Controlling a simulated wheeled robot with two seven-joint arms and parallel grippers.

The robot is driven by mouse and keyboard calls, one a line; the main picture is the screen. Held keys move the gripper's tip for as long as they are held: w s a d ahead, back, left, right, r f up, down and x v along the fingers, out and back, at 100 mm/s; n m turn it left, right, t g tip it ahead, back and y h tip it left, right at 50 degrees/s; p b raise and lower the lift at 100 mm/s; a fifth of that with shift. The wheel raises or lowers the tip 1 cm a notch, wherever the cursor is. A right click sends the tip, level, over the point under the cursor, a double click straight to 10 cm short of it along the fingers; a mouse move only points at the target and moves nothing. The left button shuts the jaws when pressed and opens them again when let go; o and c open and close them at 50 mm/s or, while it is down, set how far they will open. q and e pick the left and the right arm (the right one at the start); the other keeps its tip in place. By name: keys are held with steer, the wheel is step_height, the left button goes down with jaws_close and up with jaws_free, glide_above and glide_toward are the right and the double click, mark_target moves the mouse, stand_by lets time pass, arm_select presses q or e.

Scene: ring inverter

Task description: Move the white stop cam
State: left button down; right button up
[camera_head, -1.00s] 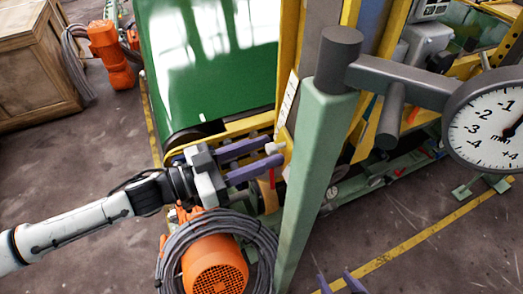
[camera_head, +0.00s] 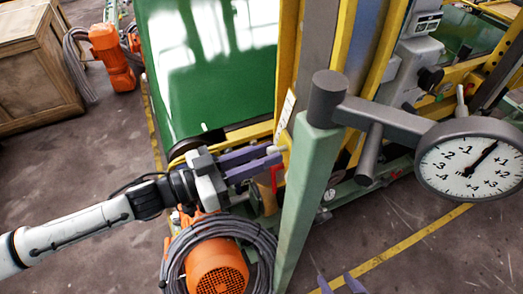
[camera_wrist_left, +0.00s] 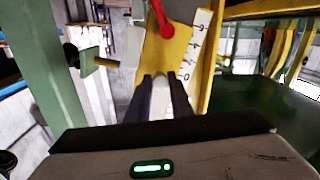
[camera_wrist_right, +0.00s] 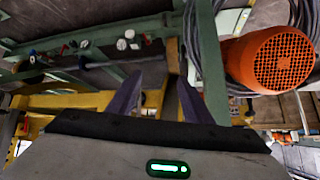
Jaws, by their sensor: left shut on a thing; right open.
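The white stop cam (camera_head: 281,149) is a small pale piece at the yellow upright, mostly hidden by my left fingertips in the head view. My left gripper (camera_head: 276,156) has its purple fingers close together and shut on it. In the left wrist view the left fingers (camera_wrist_left: 162,80) reach to a yellow plate (camera_wrist_left: 170,50), beside a white scale with numbers (camera_wrist_left: 198,45); the cam's outline is unclear there. My right gripper (camera_head: 336,284) shows only its fingertips at the bottom edge of the head view. In the right wrist view its fingers (camera_wrist_right: 157,82) are apart with nothing between them.
A green post (camera_head: 308,190) carrying a round dial gauge (camera_head: 470,165) stands just right of my left gripper. An orange motor (camera_head: 216,265) with coiled cable lies below it. A red lever (camera_wrist_left: 162,16) is close above the left fingers. A green belt (camera_head: 205,70) lies behind.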

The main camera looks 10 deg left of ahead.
arm_select(q)
steer(key=r, duration=0.1)
steer(key=r+p, duration=0.1)
steer(key=r, duration=0.1)
steer(key=shift+s+d+r, duration=0.25)
steer(key=shift+s+r, duration=0.05)
steer(key=shift+r, duration=0.1)
arm_select(e)
steer(key=shift+s+d+r, duration=0.1)
steer(key=shift+d+r, duration=0.1)
steer(key=shift+r, duration=0.3)
steer(key=shift+s+d+r, duration=0.1)
steer(key=shift+d+r, duration=0.1)
steer(key=shift+r, duration=0.25)
arm_select(q)
steer(key=c, duration=1.6)
jaws_free()
steer(key=shift+f, duration=0.1)
steer(key=shift+o, duration=0.2)
steer(key=shift+f, duration=0.15)
arm_select(e)
steer(key=shift+s, duration=0.1)
arm_select(q)
steer(key=shift+a, duration=0.1)
arm_select(e)
steer(key=shift+f, duration=0.1)
